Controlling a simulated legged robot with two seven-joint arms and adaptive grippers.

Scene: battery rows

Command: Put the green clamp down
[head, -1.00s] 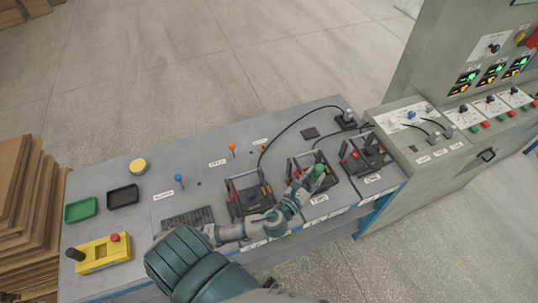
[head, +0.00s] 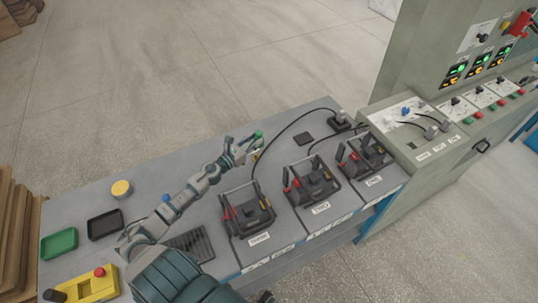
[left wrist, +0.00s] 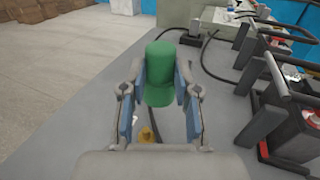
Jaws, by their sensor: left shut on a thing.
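The green clamp (left wrist: 160,72) is between the blue-padded fingers of my left gripper (left wrist: 160,98) in the left wrist view. My left gripper is shut on it. In the head view my left gripper (head: 246,148) reaches over the back part of the grey bench (head: 130,178), with the green clamp (head: 258,135) at its tip. I cannot tell whether the clamp touches the bench top. An orange-yellow thing (left wrist: 148,136) shows below the fingers in the left wrist view. My right gripper is not seen.
Several black batteries with handles (head: 247,212) stand in a row along the front right of the bench. A black cable (head: 272,140) curves beside the gripper. A green tray (head: 59,243), a black tray (head: 105,224) and a yellow box (head: 85,288) are at the left.

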